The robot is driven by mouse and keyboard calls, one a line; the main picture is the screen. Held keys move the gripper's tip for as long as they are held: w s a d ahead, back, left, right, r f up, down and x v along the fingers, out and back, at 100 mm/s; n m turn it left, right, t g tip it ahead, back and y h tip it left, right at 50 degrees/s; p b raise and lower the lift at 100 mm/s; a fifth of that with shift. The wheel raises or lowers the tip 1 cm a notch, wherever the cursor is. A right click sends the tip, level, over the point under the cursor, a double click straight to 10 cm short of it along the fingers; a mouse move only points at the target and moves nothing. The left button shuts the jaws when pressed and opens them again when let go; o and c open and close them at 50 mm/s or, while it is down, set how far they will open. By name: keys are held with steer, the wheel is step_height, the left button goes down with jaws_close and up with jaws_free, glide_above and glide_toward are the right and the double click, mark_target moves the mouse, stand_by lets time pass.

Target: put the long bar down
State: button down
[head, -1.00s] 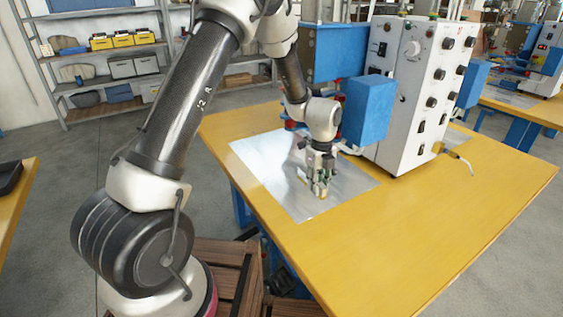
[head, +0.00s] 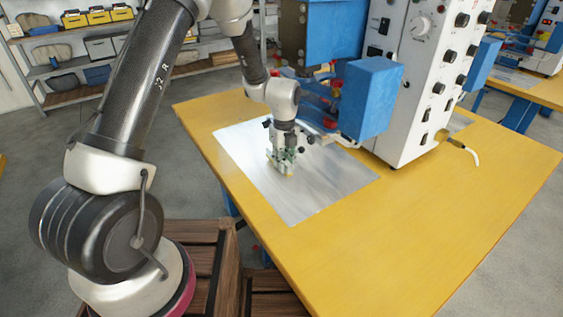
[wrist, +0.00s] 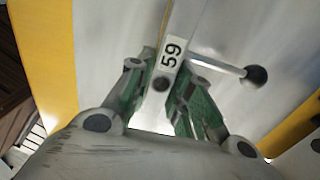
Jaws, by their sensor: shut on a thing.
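My gripper (head: 283,168) is low over the shiny metal sheet on the yellow table in the head view. In the wrist view its green-padded fingers (wrist: 163,85) are closed on a pale grey bar, the long bar (wrist: 186,28), which carries a white tag reading 59. The bar runs up and away from between the fingers. A thin rod with a black ball knob (wrist: 257,75) sticks out to the right beside it; I cannot tell what it joins. The bar is hardly discernible in the head view, and I cannot tell whether it touches the sheet.
The metal sheet (head: 320,195) lies on the yellow table (head: 430,230). A white control cabinet (head: 425,90) with knobs and a blue machine head (head: 370,95) stand close to the right of my gripper. The table's front right is clear. Wooden crates (head: 215,255) stand below the table's left edge.

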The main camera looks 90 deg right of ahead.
steer(key=shift+f, duration=0.5)
steer(key=shift+f, duration=0.1)
steer(key=c, duration=1.3)
jaws_free()
steer(key=shift+o, duration=0.5)
step_height(320, 180, up, 12)
steer(key=shift+f, duration=0.2)
steer(key=f, duration=0.3)
steer(key=shift+w+f, duration=0.25)
steer(key=shift+f, duration=0.05)
steer(key=shift+s+f, duration=0.15)
steer(key=shift+f, duration=1.8)
steer(key=shift+s+f, duration=0.15)
steer(key=shift+f, duration=1.75)
